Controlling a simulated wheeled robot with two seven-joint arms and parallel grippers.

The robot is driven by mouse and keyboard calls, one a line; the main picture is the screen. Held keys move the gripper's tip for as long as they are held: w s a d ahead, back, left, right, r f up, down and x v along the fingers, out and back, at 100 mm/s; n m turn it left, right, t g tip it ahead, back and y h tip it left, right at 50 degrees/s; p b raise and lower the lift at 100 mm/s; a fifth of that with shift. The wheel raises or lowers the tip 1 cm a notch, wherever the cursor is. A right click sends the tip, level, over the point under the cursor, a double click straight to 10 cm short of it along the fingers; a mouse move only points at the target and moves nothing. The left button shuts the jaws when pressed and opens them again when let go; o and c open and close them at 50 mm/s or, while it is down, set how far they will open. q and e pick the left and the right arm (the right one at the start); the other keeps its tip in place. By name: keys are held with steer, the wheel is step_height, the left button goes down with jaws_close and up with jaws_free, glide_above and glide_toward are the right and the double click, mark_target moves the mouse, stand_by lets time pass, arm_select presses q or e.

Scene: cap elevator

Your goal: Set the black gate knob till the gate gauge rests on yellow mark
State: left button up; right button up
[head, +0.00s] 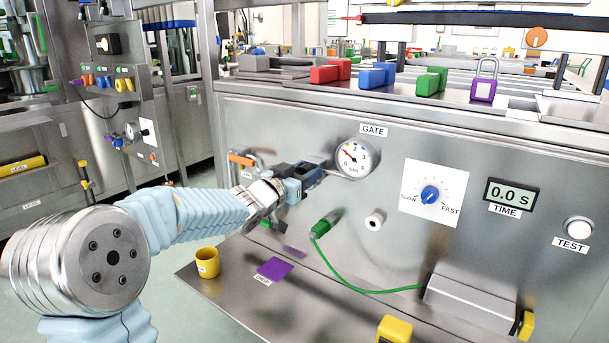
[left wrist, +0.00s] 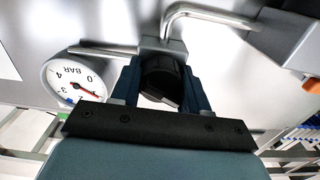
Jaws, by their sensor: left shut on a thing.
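The black gate knob (left wrist: 160,80) sits between the two fingers of my left gripper (left wrist: 162,72) in the left wrist view. The gripper is shut on it. In the head view my left gripper (head: 310,174) is at the panel, just left of the gate gauge, and hides the knob. The round white gate gauge (head: 355,158) is under the GATE label. Its red needle points to the upper left in the head view. The gauge also shows in the left wrist view (left wrist: 72,84), turned over. The yellow mark is too small to place surely. My right gripper is not in view.
A pipe (left wrist: 205,14) bends close beyond the knob. Right of the gauge are a blue speed dial (head: 430,194), a time display (head: 511,194) and a test button (head: 579,228). A green plug (head: 322,227) with a cable is below. A yellow cup (head: 207,262) stands on the shelf.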

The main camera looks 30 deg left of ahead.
arm_select(q)
steer(key=m+b, duration=0.2)
steer(key=shift+f+m, duration=0.15)
steer(key=shift+m, duration=0.15)
steer(key=shift+m+b, duration=0.85)
steer(key=shift+m, duration=0.85)
steer(key=o, duration=1)
steer(key=shift+o, duration=0.2)
steer(key=s+p, duration=0.1)
steer(key=s, duration=1.2)
steer(key=shift+s+a, duration=0.4)
steer(key=shift+a, duration=0.05)
